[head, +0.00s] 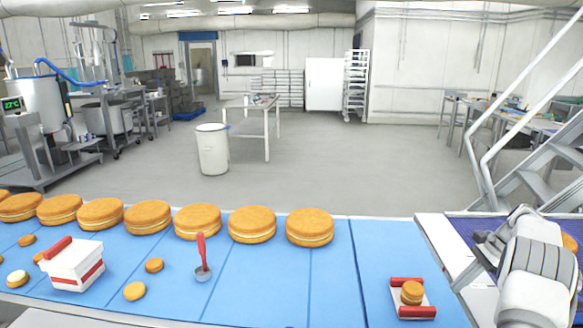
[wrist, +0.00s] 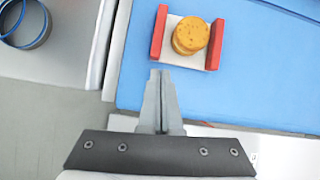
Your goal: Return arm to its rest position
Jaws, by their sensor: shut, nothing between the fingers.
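My gripper (wrist: 160,75) is shut and empty in the wrist view, its fingertips together. It is beside a small white tray (wrist: 190,60) with red end bars, apart from it in the picture. Small golden filled rounds (wrist: 190,36) are stacked in the tray. In the head view my arm is folded at the right edge, over the purple belt, and its fingertips cannot be made out. The same tray (head: 397,297) lies on the blue surface at the lower right, with the stack (head: 412,292) on it.
Large filled rounds (head: 252,225) stand in a row along the far edge of the blue surface (head: 345,275). A white box (head: 75,268) with red, a red-handled scoop (head: 202,258) and small rounds (head: 135,291) lie at left. A metal stair (head: 525,140) rises at right.

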